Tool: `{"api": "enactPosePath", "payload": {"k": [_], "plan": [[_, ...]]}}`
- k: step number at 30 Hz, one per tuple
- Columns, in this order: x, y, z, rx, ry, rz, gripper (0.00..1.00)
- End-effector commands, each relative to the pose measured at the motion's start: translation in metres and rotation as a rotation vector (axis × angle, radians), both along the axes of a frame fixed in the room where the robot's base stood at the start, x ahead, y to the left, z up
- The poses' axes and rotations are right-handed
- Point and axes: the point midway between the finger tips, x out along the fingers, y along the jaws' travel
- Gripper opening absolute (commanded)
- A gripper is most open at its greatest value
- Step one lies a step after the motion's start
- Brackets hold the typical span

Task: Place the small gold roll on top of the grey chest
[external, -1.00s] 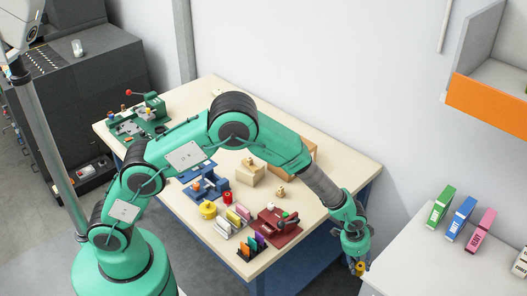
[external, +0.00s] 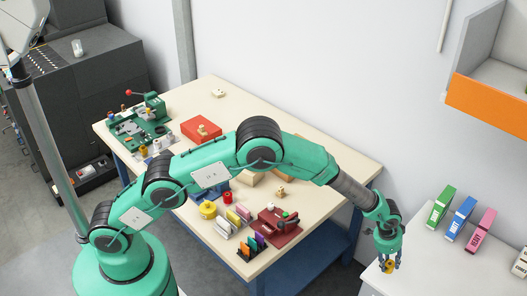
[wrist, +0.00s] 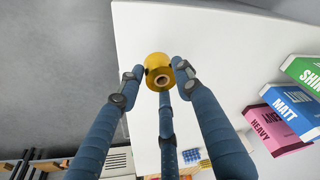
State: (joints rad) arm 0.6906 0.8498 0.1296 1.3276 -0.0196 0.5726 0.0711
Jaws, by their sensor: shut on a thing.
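The small gold roll (external: 390,267) is held in my three-fingered gripper (external: 388,261), at the lower right of the external view. In the wrist view the roll (wrist: 155,62) sits between the fingertips of my gripper (wrist: 160,76), its hollow core facing the camera. The pale flat-topped unit at the right, which appears to be the grey chest (external: 424,270), has its top below the roll. Its top (wrist: 220,45) also fills the middle of the wrist view. The roll is over its left part; I cannot tell the exact height.
Green, blue and pink boxes (external: 461,219) stand at the back of the pale top. An orange-edged shelf (external: 488,107) hangs above. The wooden-topped table (external: 330,168) to the left holds many small items. The pale top around the roll is clear.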

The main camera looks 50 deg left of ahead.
Motion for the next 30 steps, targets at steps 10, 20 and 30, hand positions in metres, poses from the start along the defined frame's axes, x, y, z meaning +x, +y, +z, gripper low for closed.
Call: {"api": "enactPosePath", "payload": {"k": [10,20,30], "plan": [[0.029,-0.023,-0.004,-0.001,-0.001,0.0,0.08],[0.031,-0.025,-0.004,0.0,0.0,0.0,0.08],[0.031,-0.025,-0.023,0.001,0.001,0.0,0.08]]}}
